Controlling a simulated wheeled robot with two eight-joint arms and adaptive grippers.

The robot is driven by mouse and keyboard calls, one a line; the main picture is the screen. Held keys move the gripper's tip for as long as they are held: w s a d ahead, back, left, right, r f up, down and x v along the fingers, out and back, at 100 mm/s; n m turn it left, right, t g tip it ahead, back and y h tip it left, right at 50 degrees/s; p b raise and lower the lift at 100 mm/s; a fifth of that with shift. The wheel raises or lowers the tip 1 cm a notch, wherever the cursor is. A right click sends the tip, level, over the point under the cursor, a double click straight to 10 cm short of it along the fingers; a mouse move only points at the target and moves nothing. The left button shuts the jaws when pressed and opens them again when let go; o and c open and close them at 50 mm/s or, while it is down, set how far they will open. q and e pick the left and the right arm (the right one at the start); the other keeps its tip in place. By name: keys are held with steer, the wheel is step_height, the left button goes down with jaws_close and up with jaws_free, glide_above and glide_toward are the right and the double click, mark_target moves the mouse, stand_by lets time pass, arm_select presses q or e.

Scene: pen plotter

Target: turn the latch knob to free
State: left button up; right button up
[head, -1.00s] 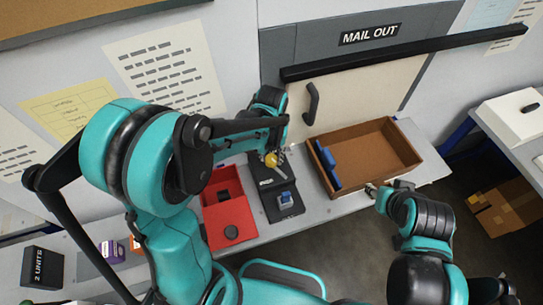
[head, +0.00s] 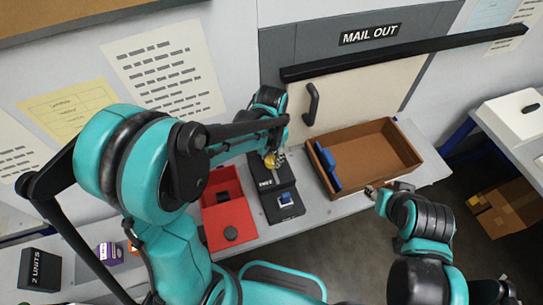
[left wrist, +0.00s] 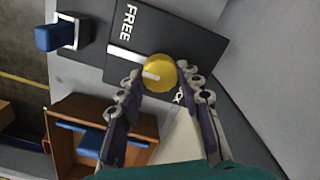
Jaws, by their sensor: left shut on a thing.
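The yellow latch knob (left wrist: 160,72) sits on a black plate (left wrist: 190,38) and has a pale mark on its face. In the left wrist view, the word FREE is printed up and left of it, and a second label at the lower right is mostly hidden. A white bar (left wrist: 124,56) reaches the knob from the left. My left gripper (head: 272,152) is shut on the knob, with one finger on each side. The knob (head: 270,161) also shows in the head view, partly covered. My right gripper (head: 371,190) is by the table's front edge, its jaws unclear.
A brown tray (head: 399,143) with a blue piece lies right, below a door handle (head: 311,103).

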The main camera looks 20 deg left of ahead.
arm_select(q)
steer(key=o, duration=1.2)
steer(key=shift+c, duration=0.2)
steer(key=shift+r, duration=0.15)
step_height(320, 180, up, 12)
steer(key=n+t+b, duration=0.5)
steer(key=t+b, duration=0.2)
glide_toward(270, 160)
steer(key=s+a+f, duration=0.3)
steer(key=s+a, duration=0.1)
steer(key=shift+a, duration=0.2)
